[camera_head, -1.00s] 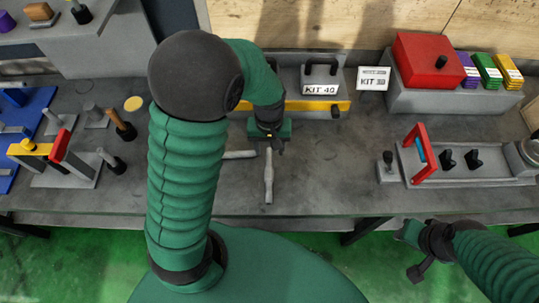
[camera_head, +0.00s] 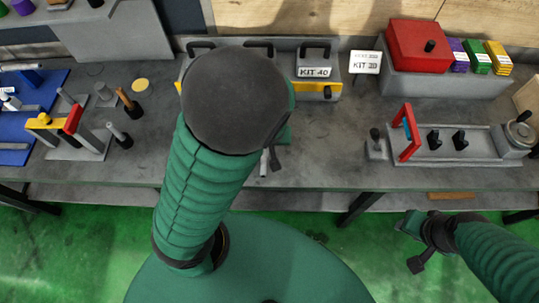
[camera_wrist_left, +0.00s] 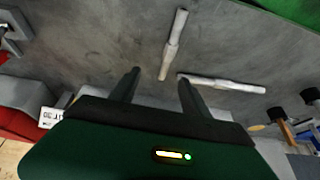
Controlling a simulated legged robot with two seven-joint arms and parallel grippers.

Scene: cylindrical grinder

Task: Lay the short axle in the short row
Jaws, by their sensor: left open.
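Two pale grey stepped axles lie on the grey bench. In the left wrist view one axle (camera_wrist_left: 173,45) points away from my left gripper (camera_wrist_left: 158,77), its near end just beyond the gap between the fingers. The other axle (camera_wrist_left: 225,83) lies crosswise, one end by the right-hand finger. I cannot tell which is the short one. My left gripper is open and empty. In the head view my arm hides most of it and all but a bit of one axle (camera_head: 264,162). A blue board (camera_head: 40,95) with pale parts is at the far left; I cannot make out a short row.
The yellow-fronted KIT 40 box (camera_head: 316,85) stands behind. A red box (camera_head: 417,47) and a fixture with a red frame (camera_head: 407,132) are at right. Upright handled tools (camera_head: 129,103) stand at left. My right gripper (camera_head: 412,243) hangs before the bench edge.

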